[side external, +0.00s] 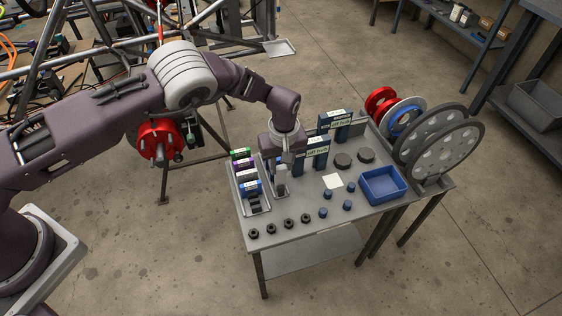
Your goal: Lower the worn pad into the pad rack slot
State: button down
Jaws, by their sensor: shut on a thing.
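My gripper (281,172) points down over the left part of the grey work table and is shut on a small piece, taken to be the worn pad. The pad is mostly hidden by the jaws and too small to make out clearly. Just below and around the jaws is a narrow metal tray with slots (282,203), which looks like the pad rack. I cannot tell whether the pad touches it. To its left is a similar tray (258,211) holding several coloured pieces, among them a blue and white one (250,187).
Dark blue labelled boxes (317,152) stand close right of the gripper. Two dark discs (343,160), a white square (333,181), a blue bin (383,185) and several blue caps (325,212) lie further right. Several black nuts (271,229) line the front edge. Large perforated discs (447,153) stand at right.

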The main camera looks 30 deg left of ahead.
jog(key=shift+f, duration=0.75)
jog(key=c, duration=1)
grip_release()
jog(key=shift+o, duration=0.2)
jog(key=r, duration=0.7)
jog(key=shift+s+d, duration=0.3)
jog(key=shift+s, duration=0.05)
